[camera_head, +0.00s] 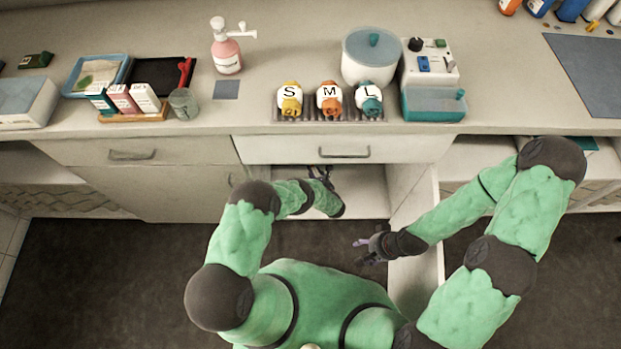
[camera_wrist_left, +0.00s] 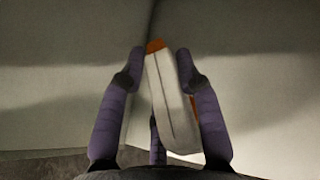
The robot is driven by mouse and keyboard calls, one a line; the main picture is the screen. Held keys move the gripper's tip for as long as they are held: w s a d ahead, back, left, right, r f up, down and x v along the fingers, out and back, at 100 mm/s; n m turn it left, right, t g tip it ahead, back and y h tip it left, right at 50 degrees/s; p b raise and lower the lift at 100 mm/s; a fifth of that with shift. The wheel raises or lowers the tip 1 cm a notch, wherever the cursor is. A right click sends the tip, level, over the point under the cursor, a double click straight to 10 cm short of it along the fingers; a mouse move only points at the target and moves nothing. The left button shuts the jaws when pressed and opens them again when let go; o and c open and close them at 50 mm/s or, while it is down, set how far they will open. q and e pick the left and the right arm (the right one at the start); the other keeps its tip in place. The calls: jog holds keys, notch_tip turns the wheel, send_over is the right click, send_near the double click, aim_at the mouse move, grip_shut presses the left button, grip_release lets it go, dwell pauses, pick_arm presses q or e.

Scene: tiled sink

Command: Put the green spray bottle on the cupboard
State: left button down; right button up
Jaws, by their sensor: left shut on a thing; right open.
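My left gripper (camera_head: 320,173) reaches into the open cupboard (camera_head: 362,190) below the white drawer. In the left wrist view, the left gripper (camera_wrist_left: 160,58) is shut on a narrow pale object (camera_wrist_left: 170,105) with an orange tip, which leans slightly. In the head view this object cannot be made out at the gripper. I cannot recognise a green spray bottle in either view. My right gripper (camera_head: 366,243) is open and empty, in front of the cupboard and left of its open door (camera_head: 431,235).
The closed drawer (camera_head: 300,150) hangs just above my left gripper. Dark floor lies below.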

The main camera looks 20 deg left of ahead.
pick_arm(q)
jog(key=f, duration=0.1)
jog(key=a+f+b, duration=0.1)
jog(key=f, duration=0.1)
jog(key=f+b, duration=0.1)
jog(key=shift+w+a+f, duration=0.25)
jog(key=shift+a, duration=0.05)
jog(key=shift+f, duration=0.1)
jog(key=c, duration=0.9)
grip_release()
jog(key=shift+s+f, duration=0.1)
